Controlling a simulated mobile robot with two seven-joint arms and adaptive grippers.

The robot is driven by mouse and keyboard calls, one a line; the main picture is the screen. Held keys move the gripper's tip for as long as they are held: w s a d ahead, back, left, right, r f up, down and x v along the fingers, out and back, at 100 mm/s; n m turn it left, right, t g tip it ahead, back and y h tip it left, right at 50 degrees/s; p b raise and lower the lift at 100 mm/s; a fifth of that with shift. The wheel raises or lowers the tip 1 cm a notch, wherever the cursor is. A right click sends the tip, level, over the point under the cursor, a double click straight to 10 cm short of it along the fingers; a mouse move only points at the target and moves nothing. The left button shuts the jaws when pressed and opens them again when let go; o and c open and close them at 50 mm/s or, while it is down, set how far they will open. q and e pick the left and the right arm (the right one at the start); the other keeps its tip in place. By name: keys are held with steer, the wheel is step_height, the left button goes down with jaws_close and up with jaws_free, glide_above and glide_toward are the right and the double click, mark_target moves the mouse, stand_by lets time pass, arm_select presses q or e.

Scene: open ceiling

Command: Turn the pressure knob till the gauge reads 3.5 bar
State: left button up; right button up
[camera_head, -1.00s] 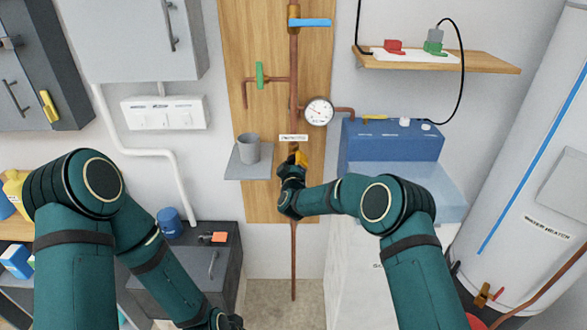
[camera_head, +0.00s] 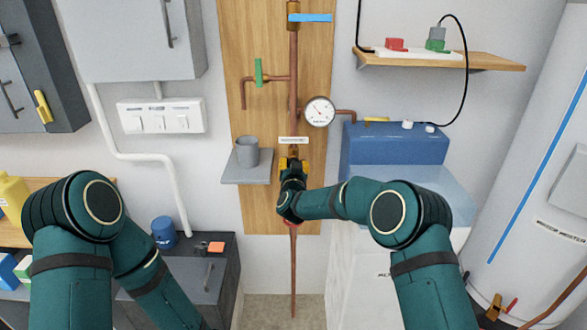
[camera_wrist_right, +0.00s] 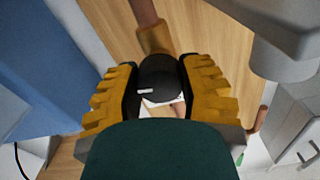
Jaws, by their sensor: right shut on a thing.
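The round white gauge (camera_head: 319,111) is on the wood panel, right of the copper pipe. Its needle appears to point up and left, but its numbers are too small to read. The black pressure knob (camera_wrist_right: 158,72) shows in the right wrist view with a short white mark. My right gripper (camera_wrist_right: 160,88) is shut on it, one yellow-padded finger on each side. In the head view, my right gripper (camera_head: 291,165) is on the pipe below a small white label (camera_head: 293,140) and hides the knob. My left arm hangs at lower left, its gripper out of view.
A grey shelf (camera_head: 240,180) with a grey cup (camera_head: 247,151) is just left of my right gripper. A green-handled valve (camera_head: 259,72) and a blue-handled valve (camera_head: 312,17) are above. A blue basin (camera_head: 395,144) is at right.

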steer(key=m, duration=0.5)
steer(key=shift+m, duration=2.5)
steer(key=o, duration=1.2)
steer(key=shift+a, duration=0.1)
steer(key=s, duration=1.2)
